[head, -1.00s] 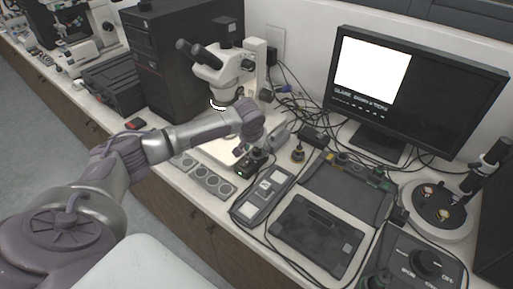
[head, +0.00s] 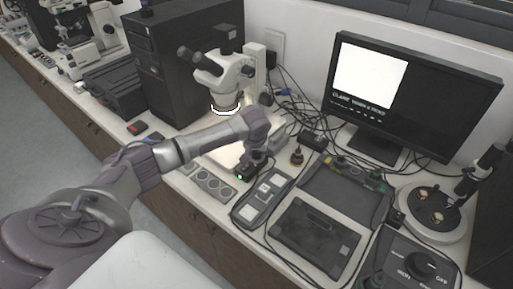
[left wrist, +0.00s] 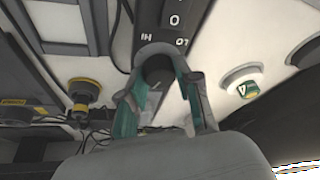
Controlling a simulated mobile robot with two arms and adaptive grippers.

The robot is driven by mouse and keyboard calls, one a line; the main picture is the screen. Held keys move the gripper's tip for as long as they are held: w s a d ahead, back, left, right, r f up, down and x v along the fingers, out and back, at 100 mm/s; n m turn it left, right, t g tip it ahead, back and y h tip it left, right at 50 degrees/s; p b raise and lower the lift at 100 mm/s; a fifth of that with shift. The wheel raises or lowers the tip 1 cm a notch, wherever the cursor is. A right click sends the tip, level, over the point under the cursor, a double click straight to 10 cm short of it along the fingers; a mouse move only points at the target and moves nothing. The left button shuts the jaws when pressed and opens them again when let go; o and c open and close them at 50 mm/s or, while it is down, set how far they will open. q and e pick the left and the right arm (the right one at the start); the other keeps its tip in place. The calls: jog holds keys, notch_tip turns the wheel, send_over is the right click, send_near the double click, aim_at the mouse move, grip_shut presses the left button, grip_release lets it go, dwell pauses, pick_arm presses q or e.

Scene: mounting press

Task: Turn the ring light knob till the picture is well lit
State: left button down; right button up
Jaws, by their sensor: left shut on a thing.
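The ring light control box is a small dark box with a green lamp (head: 240,177) in the head view, partly hidden by my left gripper (head: 249,164). In the left wrist view the box (left wrist: 173,22) carries white marks, and its dark round knob (left wrist: 158,68) sits between my fingers. My left gripper (left wrist: 160,78) is shut on the knob. The ring light (head: 226,110) glows white under the microscope (head: 224,70). The monitor (head: 455,105) shows a blank white picture (head: 370,75) with a line of text starting "GLARE" below it. My right gripper is not in view.
A grey panel with round wells (head: 212,184) and a two-window device (head: 262,198) lie close to the control box. A small brass-coloured piece (head: 297,156) stands to its right. Cables run behind. A black case (head: 318,237) and a dial unit (head: 418,265) fill the right front.

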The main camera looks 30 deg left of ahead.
pick_arm(q)
jog(key=n+p, duration=0.2)
jog(key=shift+d+r+n+g+y+p, duration=0.1)
jog(key=shift+r+n+g+y+p, duration=0.1)
jog(key=shift+n+g+y+p, duration=0.2)
jog(key=shift+n+p, duration=0.55)
jog(key=shift+n, duration=0.25)
jog(key=n+g+y+p, duration=0.1)
jog(key=n, duration=0.1)
jog(key=shift+w+f+n, duration=0.1)
jog(key=shift+f+n, duration=0.05)
jog(key=shift+n, duration=0.15)
jog(key=shift+w+n+g, duration=0.1)
jog(key=shift+n+g, duration=0.5)
jog(key=shift+n, duration=0.7)
jog(key=shift+y, duration=0.3)
jog(key=c, duration=0.8)
grip_release()
